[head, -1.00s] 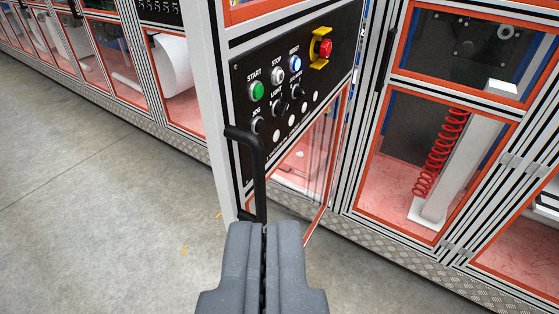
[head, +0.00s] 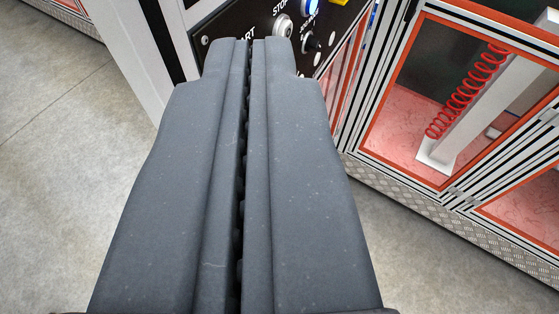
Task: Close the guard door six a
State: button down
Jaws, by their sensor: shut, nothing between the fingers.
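The guard door (head: 128,45) stands open, swung out from the machine line. Its pale frame edge shows at upper left, and part of its black control panel (head: 228,22) shows behind my fingertips. My gripper (head: 251,42) is shut and empty, and fills the middle of the view. Its tips overlap the panel in the picture; I cannot tell whether they touch it. The door's black handle is hidden behind my gripper. No label reading six a is visible.
A fixed machine bay (head: 400,110) with orange-edged windows and a red coiled hose (head: 462,100) stands at right, above a tread-plate base strip (head: 420,205). Grey concrete floor (head: 60,190) is clear at left.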

jog(key=w+d+f+m+g+y, duration=0.1)
jog(key=w+f+m+g+y, duration=0.2)
jog(key=f, duration=0.6)
jog(key=w+d+f+m+g+y+b, duration=0.1)
jog(key=w+d+f+m+g+y, duration=0.15)
jog(key=f+m, duration=0.45)
jog(key=w+d+f+m+g+y, duration=0.1)
jog(key=w+f+m+g+y, duration=0.15)
jog(key=f, duration=0.75)
jog(key=w+d+f+m+t+y+b, duration=0.1)
jog(key=d+f+m+t+y, duration=0.1)
jog(key=d+f+m+y, duration=0.8)
jog(key=w+a+r+m+h+b, duration=0.2)
jog(key=w+a, duration=0.5)
jog(key=a, duration=0.5)
jog(key=shift+w+a+r+h+b, duration=0.15)
jog(key=shift+a+r+h+b, duration=0.2)
jog(key=shift+r+b, duration=0.45)
jog(key=shift+d+f, duration=0.15)
jog(key=shift+f, duration=0.05)
